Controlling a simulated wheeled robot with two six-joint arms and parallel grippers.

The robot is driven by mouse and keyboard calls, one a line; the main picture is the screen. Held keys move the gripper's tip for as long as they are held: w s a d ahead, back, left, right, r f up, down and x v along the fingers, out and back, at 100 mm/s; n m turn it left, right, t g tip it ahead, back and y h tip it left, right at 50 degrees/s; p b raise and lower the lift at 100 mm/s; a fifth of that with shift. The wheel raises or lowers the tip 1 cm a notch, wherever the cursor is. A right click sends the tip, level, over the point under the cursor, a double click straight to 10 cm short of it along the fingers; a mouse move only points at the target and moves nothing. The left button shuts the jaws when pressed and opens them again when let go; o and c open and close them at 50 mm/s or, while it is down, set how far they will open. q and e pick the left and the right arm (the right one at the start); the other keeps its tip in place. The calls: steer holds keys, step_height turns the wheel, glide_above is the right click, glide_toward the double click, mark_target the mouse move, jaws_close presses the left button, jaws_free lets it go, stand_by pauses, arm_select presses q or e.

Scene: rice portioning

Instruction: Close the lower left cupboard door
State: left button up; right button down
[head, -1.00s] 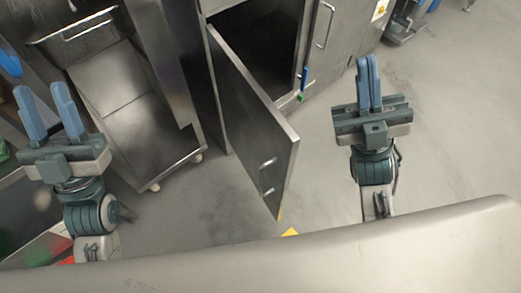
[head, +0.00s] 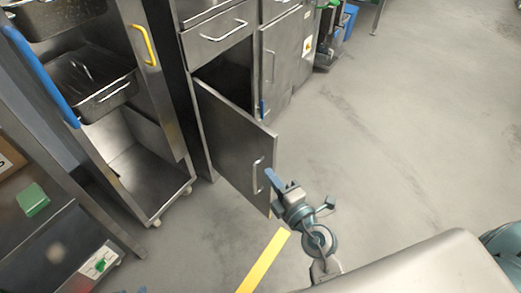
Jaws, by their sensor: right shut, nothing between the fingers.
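The lower left cupboard door (head: 232,140) is a steel panel that stands open. It is hinged on its left side, and its free edge points toward me. Its bar handle (head: 257,176) is near that free edge. Dark interior (head: 228,82) shows behind the door's top edge. My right gripper (head: 270,175) is shut and empty. Its blue fingers are at the door's free edge, just right of the handle; whether they touch the door I cannot tell. Of my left gripper (head: 128,291), only small blue bits show at the bottom edge.
A steel drawer (head: 218,40) is above the opening. A closed cupboard door (head: 283,62) is to its right. A wheeled trolley with black pans (head: 105,98) stands left. A yellow strip (head: 264,262) is on the floor. Open floor lies to the right.

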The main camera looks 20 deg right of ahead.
mark_target(264, 145)
steer(key=shift+w+d+f+b, duration=0.1)
steer(key=shift+w+d, duration=0.15)
steer(key=shift+w, duration=1.7)
steer(key=shift+w+d+r+b, duration=0.15)
steer(key=shift+w+d, duration=0.1)
steer(key=shift+w, duration=1.7)
steer(key=shift+w+d+f+b, duration=0.15)
steer(key=shift+w+d, duration=0.1)
steer(key=shift+w, duration=1.7)
steer(key=shift+d, duration=0.1)
